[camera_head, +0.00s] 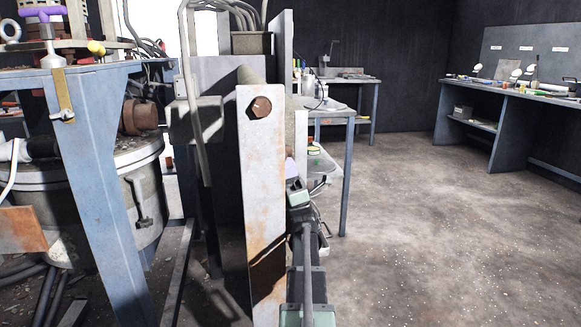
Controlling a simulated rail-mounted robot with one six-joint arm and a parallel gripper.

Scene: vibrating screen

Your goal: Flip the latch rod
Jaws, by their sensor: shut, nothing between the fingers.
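I cannot tell for sure which part is the latch rod. A dark metal latch-like fitting (143,203) hangs on the side of the round screen drum (150,160) at the left. A clamp with a purple handle (44,14) stands above the blue frame at the top left. Grey-green parts of my arm (306,285) show at the bottom centre, just right of the rusty white plate. I cannot make out my gripper's fingers, and the plate may hide part of the arm.
A tall rusty white plate (262,180) with a bolt stands close in front, left of my arm. A blue steel leg (100,190) stands in front of the drum. Workbenches (520,93) line the right side. The floor (430,240) at right is clear.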

